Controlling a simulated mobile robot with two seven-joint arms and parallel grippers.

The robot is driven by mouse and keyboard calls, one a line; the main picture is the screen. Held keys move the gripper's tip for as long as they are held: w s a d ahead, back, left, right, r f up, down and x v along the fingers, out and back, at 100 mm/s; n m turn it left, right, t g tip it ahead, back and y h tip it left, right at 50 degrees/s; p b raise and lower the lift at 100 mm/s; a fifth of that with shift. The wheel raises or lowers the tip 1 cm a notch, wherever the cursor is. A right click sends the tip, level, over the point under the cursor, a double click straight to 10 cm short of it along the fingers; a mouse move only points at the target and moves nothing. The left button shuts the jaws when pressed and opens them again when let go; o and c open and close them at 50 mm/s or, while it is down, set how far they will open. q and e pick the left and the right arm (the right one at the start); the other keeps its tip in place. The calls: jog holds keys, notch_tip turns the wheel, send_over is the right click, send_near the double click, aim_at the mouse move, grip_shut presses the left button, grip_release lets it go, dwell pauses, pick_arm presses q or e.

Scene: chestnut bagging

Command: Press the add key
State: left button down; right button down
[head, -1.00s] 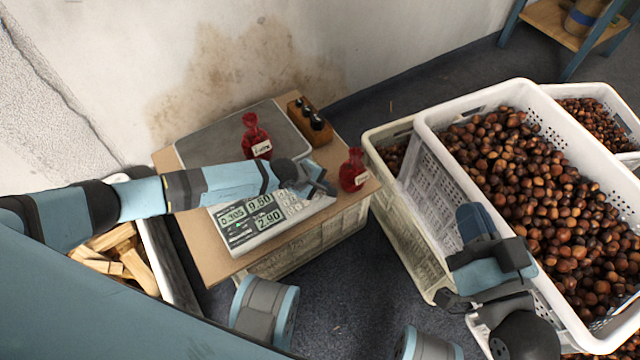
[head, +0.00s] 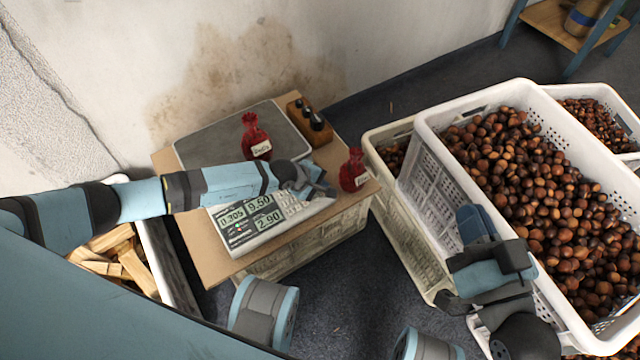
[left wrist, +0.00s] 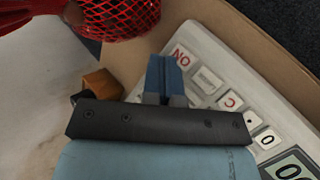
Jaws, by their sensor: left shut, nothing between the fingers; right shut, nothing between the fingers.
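The scale (head: 240,232) stands on the board with its display reading 0.305, 9.50 and 2.90. Its keypad (head: 293,204) is partly hidden by my left gripper (head: 328,190), which is shut and empty over the keypad's right end. In the left wrist view the shut fingertips (left wrist: 164,75) are beside a red-lettered key (left wrist: 181,58), and a key marked C (left wrist: 230,102) shows to the right. I cannot make out the add key or tell whether the fingertips touch a key. My right gripper (head: 450,300) is by the large crate's near edge.
A red net bag (head: 256,138) with a label sits on the scale's plate (head: 200,150); another red bag (head: 353,170) stands at the board's right edge. A wooden block (head: 310,120) with dark knobs is behind. White crates (head: 425,190) of chestnuts fill the right.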

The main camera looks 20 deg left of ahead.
pick_arm(q)
jog(key=shift+s+d+r+p, duration=0.15)
jog(key=shift+d+r+p, duration=0.05)
jog(key=shift+r+p, duration=0.6)
jog(key=r+p, duration=0.3)
jog(key=s+d+r+p, duration=0.1)
jog(key=p, duration=0.1)
jog(key=shift+d+r, duration=0.1)
jog(key=shift+r, duration=0.25)
jog(key=shift+f, duration=0.1)
dwell(1.4)
